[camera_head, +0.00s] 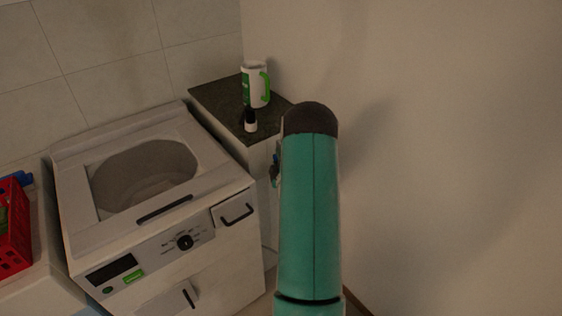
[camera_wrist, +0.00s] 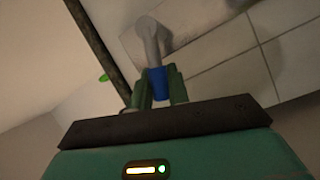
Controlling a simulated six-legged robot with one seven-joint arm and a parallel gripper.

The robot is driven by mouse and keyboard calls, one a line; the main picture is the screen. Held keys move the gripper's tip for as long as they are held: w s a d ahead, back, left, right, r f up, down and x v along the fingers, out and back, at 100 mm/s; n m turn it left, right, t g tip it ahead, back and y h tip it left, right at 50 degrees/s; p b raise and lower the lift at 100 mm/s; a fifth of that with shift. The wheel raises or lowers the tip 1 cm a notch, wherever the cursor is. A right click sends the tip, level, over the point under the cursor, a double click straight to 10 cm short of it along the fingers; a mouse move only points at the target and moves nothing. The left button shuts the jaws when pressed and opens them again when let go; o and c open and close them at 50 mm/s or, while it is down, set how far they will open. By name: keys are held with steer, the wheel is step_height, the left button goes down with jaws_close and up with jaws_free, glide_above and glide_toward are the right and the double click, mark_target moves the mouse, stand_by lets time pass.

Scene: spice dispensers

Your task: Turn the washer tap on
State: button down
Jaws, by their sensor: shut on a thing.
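The washer tap shows in the wrist view as a grey curved pipe (camera_wrist: 152,40) with a blue handle (camera_wrist: 158,83) at its near end. My gripper (camera_wrist: 160,79) has its two green fingers on either side of the blue handle and is shut on it. The tap is against a light tiled surface. In the head view, my teal arm hides most of the gripper and the tap. A small dark and blue part (camera_head: 275,171) shows just left of my arm, beside the counter's side. The washer (camera_head: 175,240) is at the left, its top lid area showing a round drum opening.
A red basket (camera_head: 14,240) is at the far left. A bare wall (camera_head: 440,150) fills the right.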

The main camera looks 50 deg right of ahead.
steer(key=r+m, duration=0.1)
steer(key=d+r+m+g+y, duration=0.1)
steer(key=m, duration=0.1)
steer(key=shift+s, duration=0.15)
steer(key=m, duration=0.1)
steer(key=d+r+m, duration=0.1)
steer(key=shift+s+m+g+y, duration=0.1)
steer(key=shift+m+g+y, duration=0.2)
steer(key=shift+g+y, duration=0.1)
steer(key=m, duration=0.1)
steer(key=d+m+y, duration=0.1)
steer(key=shift+s+d+r+m+g+y, duration=0.15)
steer(key=shift+d+r+m+g+y, duration=0.15)
steer(key=shift+r+m, duration=0.1)
steer(key=shift+s+d+r+m+y, duration=0.1)
steer(key=shift+s+d+m+y, duration=0.05)
steer(key=shift+d+m+y, duration=0.45)
steer(key=shift+s+d+m+y, duration=0.1)
steer(key=shift+d+m+y, duration=0.25)
steer(key=shift+m+y, duration=0.45)
steer(key=shift+d, duration=0.15)
steer(key=c, duration=1.3)
jaws_free()
steer(key=shift+c, duration=0.2)
steer(key=shift+s, duration=0.2)
steer(key=v, duration=1.3)
steer(key=shift+s+a, duration=0.15)
steer(key=shift+a, duration=0.15)
steer(key=shift+r, duration=0.15)
